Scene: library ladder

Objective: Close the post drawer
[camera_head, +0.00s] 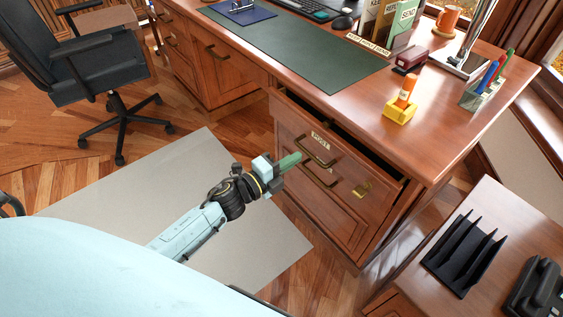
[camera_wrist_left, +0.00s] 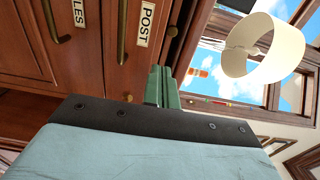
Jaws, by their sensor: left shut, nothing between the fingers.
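The post drawer (camera_head: 340,155) is in the right pedestal of the wooden desk and stands partly out, with a dark gap along its top. Its POST label (camera_head: 320,141) and a brass handle (camera_head: 318,158) are on the front. The label also shows in the left wrist view (camera_wrist_left: 144,24), with the brass handle (camera_wrist_left: 122,32) beside it. My left gripper (camera_head: 291,160) has its green fingers together and empty, close to the left part of the drawer front. In the wrist view the fingertips (camera_wrist_left: 162,76) are near the drawer's edge; I cannot tell whether they touch. My right gripper is out of view.
The desktop (camera_head: 447,125) overhangs the drawer and carries a yellow holder (camera_head: 400,110), a red stapler (camera_head: 411,59) and a pen cup (camera_head: 482,92). A side table with a black file rack (camera_head: 465,255) stands at the right. A grey mat (camera_head: 130,205) leaves open floor; an office chair (camera_head: 95,75) is at left.

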